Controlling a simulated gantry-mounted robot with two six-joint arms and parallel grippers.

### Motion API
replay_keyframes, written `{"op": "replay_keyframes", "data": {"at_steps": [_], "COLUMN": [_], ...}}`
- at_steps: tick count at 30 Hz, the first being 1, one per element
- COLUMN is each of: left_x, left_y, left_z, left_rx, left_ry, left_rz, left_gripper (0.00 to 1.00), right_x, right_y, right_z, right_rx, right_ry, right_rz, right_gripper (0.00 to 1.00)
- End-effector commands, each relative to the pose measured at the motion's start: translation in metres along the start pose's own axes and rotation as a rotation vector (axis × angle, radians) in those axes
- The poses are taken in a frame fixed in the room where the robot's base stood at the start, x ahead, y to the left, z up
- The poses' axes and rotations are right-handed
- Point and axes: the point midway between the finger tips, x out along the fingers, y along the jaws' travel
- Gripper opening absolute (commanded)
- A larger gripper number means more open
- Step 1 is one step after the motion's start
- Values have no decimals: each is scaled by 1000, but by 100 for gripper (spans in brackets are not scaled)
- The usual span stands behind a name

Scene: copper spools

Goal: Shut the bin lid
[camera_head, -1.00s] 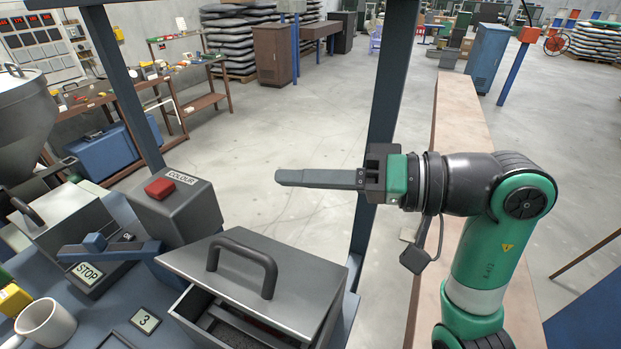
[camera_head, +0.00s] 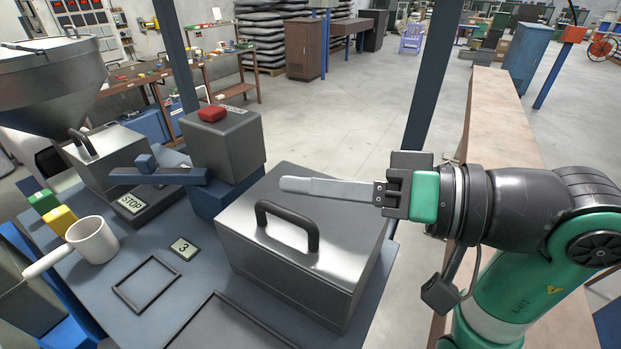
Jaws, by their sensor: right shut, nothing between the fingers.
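The bin (camera_head: 275,287) is a grey metal box standing on the blue bench. Its flat lid (camera_head: 345,245) lies level over the top, and no opening shows from here. A dark arched handle (camera_head: 287,222) stands up from the lid. My right gripper (camera_head: 284,185) comes in from the right with its fingers shut and pointing left. In the picture it crosses the far part of the lid, behind the handle. It looks close over the lid, but I cannot tell whether it touches. My left gripper is out of view.
Left of the bin stand a grey box with a red button (camera_head: 212,113), a STOP switch with a blue lever (camera_head: 150,170) and a white mug (camera_head: 92,240). A "3" label (camera_head: 184,248) and an empty dark frame (camera_head: 147,284) lie on the blue bench (camera_head: 195,285).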

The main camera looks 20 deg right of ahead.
Motion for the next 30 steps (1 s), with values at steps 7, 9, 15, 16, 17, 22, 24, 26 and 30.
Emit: {"op": "replay_keyframes", "data": {"at_steps": [7, 9, 15, 16, 17, 22, 24, 26, 30], "left_x": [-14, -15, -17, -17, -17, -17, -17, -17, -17], "left_y": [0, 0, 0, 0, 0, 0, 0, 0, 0], "left_z": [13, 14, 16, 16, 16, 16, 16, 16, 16], "left_rx": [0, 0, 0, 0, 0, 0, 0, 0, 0], "left_ry": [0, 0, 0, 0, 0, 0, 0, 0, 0], "left_rz": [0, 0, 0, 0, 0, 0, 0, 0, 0], "left_gripper": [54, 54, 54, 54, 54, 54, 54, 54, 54], "right_x": [4, 5, 5, 5, 6, 5, 5, 5, 5], "right_y": [12, 14, 16, 16, 16, 16, 16, 16, 16], "right_z": [18, 20, 23, 23, 23, 23, 23, 23, 23], "right_rx": [0, 0, 0, 0, 0, 0, 0, 0, 0], "right_ry": [-1, -1, -1, -1, -1, -1, -1, -1, 0], "right_rz": [0, 0, 0, 0, 0, 0, 0, 0, 0], "right_gripper": [0, 0, 0, 0, 0, 0, 0, 0, 0]}}
